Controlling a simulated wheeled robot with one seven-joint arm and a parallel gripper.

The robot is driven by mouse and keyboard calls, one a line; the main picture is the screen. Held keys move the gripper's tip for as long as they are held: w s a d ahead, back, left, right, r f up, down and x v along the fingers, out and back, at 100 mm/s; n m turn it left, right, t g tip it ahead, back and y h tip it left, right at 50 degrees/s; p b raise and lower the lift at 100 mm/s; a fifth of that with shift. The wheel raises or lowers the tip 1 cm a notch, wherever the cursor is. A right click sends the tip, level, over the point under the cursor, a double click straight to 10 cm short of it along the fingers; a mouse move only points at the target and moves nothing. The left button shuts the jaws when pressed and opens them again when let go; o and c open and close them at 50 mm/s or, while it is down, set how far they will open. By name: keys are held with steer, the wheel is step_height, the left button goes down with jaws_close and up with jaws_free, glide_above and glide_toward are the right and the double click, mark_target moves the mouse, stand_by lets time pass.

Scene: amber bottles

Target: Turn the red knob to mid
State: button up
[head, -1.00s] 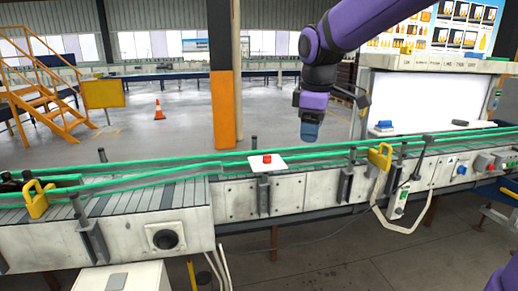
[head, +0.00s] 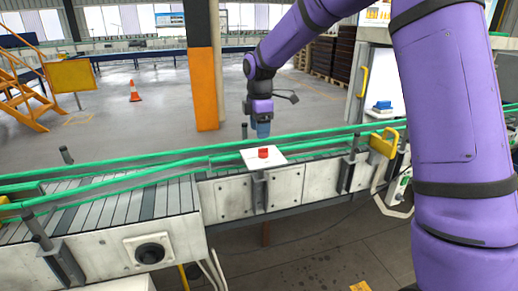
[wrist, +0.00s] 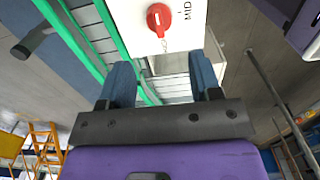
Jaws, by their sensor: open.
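The red knob (head: 263,153) sits on a white plate (head: 281,160) at the conveyor's edge in the head view. In the wrist view the red knob (wrist: 158,18) is at the top middle, with a pale pointer mark on it. The word MID is printed on the white plate (wrist: 182,38) to the knob's right. My gripper (head: 262,130) is just behind the plate in the head view. In the wrist view my gripper's (wrist: 163,80) two blue fingers are apart with nothing between them, and the knob lies beyond the fingertips, untouched.
Green guide rails (head: 120,174) run along the conveyor (head: 110,208) beside the plate. A yellow clamp (head: 384,143) stands on the conveyor to the right. A black round fitting (head: 150,252) is on the conveyor's front. An orange pillar (head: 206,90) and a cone (head: 134,91) stand behind.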

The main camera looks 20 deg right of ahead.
mark_target(263, 152)
step_height(263, 152, down, 8)
steer(key=shift+r, duration=0.25)
steer(key=c, duration=0.9)
